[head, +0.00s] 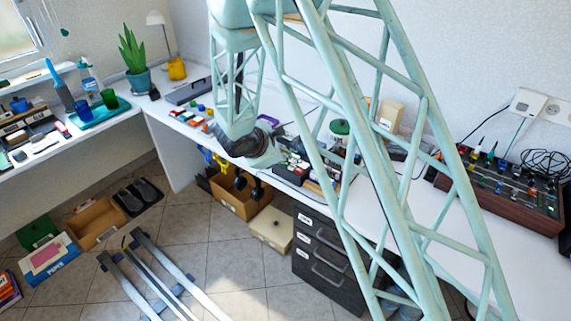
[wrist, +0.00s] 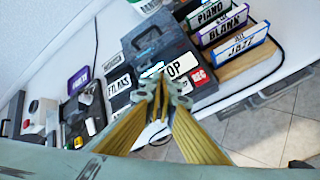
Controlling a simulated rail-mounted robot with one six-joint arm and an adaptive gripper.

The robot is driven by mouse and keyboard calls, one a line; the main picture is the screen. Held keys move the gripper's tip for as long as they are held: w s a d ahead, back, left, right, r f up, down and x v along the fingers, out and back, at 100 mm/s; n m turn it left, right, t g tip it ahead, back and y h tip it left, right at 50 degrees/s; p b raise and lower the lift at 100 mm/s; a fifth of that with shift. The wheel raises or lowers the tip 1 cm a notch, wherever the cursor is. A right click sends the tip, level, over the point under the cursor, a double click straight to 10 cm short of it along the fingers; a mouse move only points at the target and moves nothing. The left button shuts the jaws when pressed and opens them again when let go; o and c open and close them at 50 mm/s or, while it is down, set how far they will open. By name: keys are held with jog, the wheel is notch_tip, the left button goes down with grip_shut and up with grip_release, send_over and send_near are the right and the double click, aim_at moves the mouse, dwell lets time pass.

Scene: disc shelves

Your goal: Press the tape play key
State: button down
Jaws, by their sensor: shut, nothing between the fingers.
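The grey tape machine (wrist: 152,42) lies on the white desk in the wrist view. It has a big white label partly reading "TOP" (wrist: 178,67) and a red "REC" key (wrist: 199,77). My gripper (wrist: 156,82) is shut and empty, its tips over the machine's near edge, just left of the "TOP" label. I cannot tell whether the tips touch it. I see no key I can read as play; the fingers hide part of the key row. In the head view my gripper (head: 268,150) hangs low over the desk, and the machine is hard to make out.
Cassette cases marked PIANO (wrist: 208,12), BLANK (wrist: 226,23) and JAZZ (wrist: 242,43) stand in a wooden rack to the right. A block labelled FILMS (wrist: 118,84) and a purple-labelled one (wrist: 79,80) lie left. A dark drawer unit (head: 325,262) stands below the desk.

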aim_at(286, 164)
jog(key=shift+f+b, duration=0.45)
jog(key=shift+b, duration=0.35)
jog(key=shift+f, duration=0.4)
dwell(1.3)
jog(key=shift+r, duration=0.8)
jog(key=shift+r, duration=0.15)
dwell(0.4)
jog(key=shift+r+p, duration=1.2)
jog(key=shift+r, duration=1.2)
